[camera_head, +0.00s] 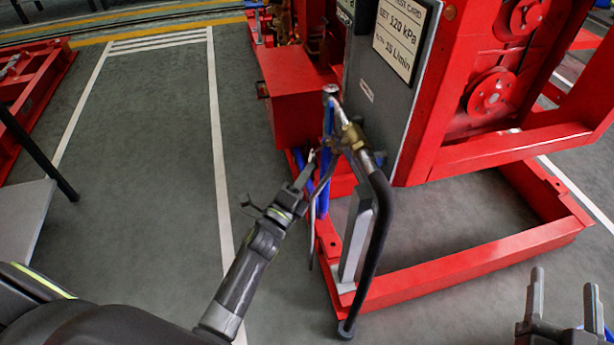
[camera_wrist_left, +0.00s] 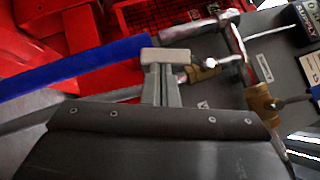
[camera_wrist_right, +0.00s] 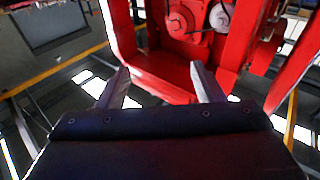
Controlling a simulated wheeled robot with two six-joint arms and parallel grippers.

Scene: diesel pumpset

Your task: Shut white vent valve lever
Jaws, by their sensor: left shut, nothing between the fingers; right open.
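My left gripper (camera_head: 309,166) is shut and empty, its tip beside the brass valve (camera_head: 352,137) and pipework in front of the grey panel. In the left wrist view its closed fingertips (camera_wrist_left: 166,58) lie close to a blue bar (camera_wrist_left: 75,66) and brass fittings (camera_wrist_left: 204,72). Contact with the fingers is unclear. My right gripper (camera_head: 565,295) is open and empty at the lower right, away from the valve.
The red pumpset frame (camera_head: 460,268) spreads across the right, with a red box (camera_head: 295,105) behind the valve. A black hose (camera_head: 378,245) runs down in front of the panel (camera_head: 385,85). The grey floor (camera_head: 150,130) at left is clear.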

